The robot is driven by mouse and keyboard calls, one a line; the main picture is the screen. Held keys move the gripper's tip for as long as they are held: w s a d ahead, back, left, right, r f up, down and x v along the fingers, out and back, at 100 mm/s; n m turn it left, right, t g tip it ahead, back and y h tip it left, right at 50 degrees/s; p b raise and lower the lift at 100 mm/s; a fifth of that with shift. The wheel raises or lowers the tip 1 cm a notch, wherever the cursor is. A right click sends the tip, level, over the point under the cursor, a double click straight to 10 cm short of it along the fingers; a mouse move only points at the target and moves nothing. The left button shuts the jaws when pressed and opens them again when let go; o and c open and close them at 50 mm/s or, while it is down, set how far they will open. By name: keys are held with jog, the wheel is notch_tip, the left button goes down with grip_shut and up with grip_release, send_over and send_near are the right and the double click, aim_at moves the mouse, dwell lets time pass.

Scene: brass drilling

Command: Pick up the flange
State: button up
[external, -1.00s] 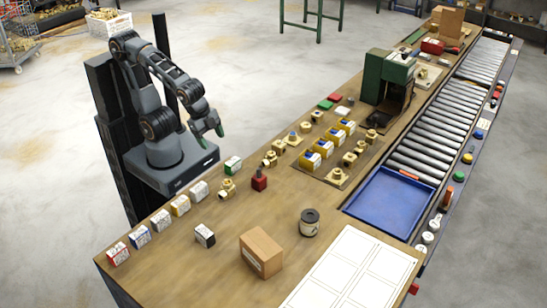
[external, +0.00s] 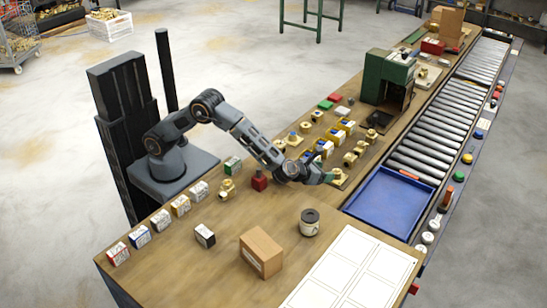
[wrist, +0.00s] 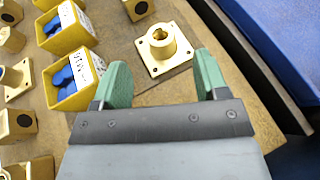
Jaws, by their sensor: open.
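The flange (wrist: 163,48) is a brass piece with a square base, corner holes and a round raised collar. In the wrist view it lies on a brown board, ahead of and between the green fingertips of my gripper (wrist: 158,75). The fingers are apart with nothing between them. In the external view my gripper (external: 328,176) is low over the bench, close to the flange (external: 340,178), which is partly hidden by the fingers.
Yellow boxes with blue contents (wrist: 75,80) stand left of the flange, near the left finger. Several other brass fittings (wrist: 18,80) lie further left. A blue tray (external: 388,200) is to the right. A brown carton (external: 261,252) and a dark-lidded can (external: 309,222) stand nearer on the bench.

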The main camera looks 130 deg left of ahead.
aim_at(338, 170)
jog(key=shift+p+x, duration=0.4)
jog(key=shift+x, duration=3.4)
jog(key=shift+r, duration=0.1)
jog(key=shift+c, duration=0.4)
jog(key=shift+w+r, duration=0.1)
grip_shut()
